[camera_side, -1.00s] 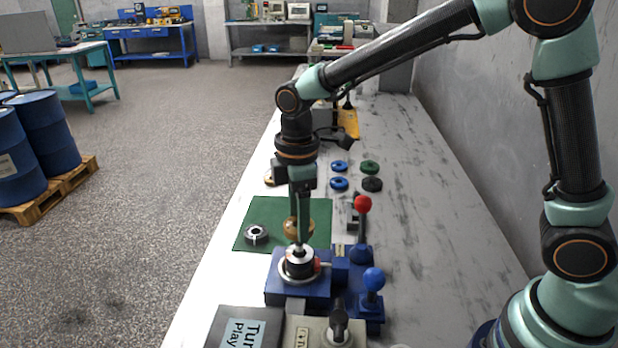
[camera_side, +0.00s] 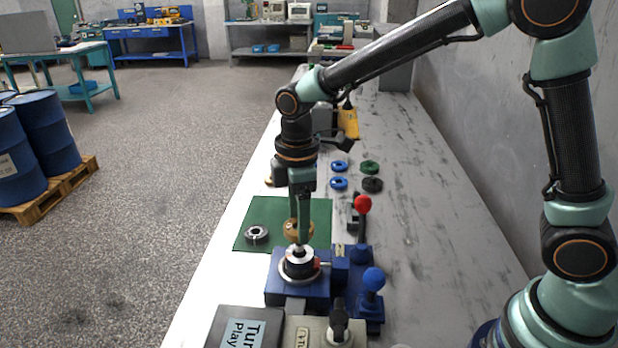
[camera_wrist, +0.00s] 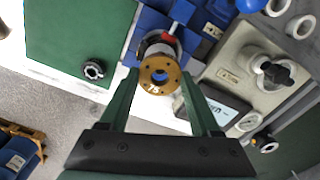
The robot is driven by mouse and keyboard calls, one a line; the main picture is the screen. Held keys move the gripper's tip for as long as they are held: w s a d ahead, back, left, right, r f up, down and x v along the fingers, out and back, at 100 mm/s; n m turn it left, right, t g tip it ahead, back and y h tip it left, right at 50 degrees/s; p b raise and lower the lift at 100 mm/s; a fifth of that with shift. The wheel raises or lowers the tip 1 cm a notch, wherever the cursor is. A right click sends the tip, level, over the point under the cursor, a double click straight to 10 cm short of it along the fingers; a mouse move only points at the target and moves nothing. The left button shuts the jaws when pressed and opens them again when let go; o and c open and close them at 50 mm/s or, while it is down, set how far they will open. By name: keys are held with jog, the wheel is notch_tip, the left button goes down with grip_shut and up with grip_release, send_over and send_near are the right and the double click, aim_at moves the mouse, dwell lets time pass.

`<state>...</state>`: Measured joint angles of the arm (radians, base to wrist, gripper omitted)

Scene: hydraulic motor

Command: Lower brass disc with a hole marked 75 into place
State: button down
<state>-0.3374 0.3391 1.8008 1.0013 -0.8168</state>
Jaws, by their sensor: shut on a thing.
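The brass disc marked 75 (camera_wrist: 158,76) has a central hole and sits between my two green fingertips in the wrist view. My gripper (camera_wrist: 159,75) is shut on it. In the side view, the brass disc (camera_side: 291,231) is partly hidden behind a finger of my gripper (camera_side: 303,238). It hangs above and close to the blue motor housing (camera_side: 284,287), which has a pale ring and a dark centre part with a bright top. In the wrist view, the disc covers part of that ring and centre. I cannot tell whether they touch.
A dark notched ring (camera_side: 256,235) lies on the green mat (camera_side: 262,212). Red (camera_side: 363,204) and blue (camera_side: 373,279) knobs stand right of the housing. A beige panel (camera_side: 312,334) is in front. Blue, green and dark rings lie behind on the bench.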

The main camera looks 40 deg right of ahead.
jog(key=shift+f, duration=0.6)
dwell(1.2)
jog(key=shift+f, duration=1.35)
jog(key=shift+f, duration=0.5)
dwell(0.4)
grip_release()
jog(key=shift+r, duration=4.35)
jog(key=shift+d, duration=0.1)
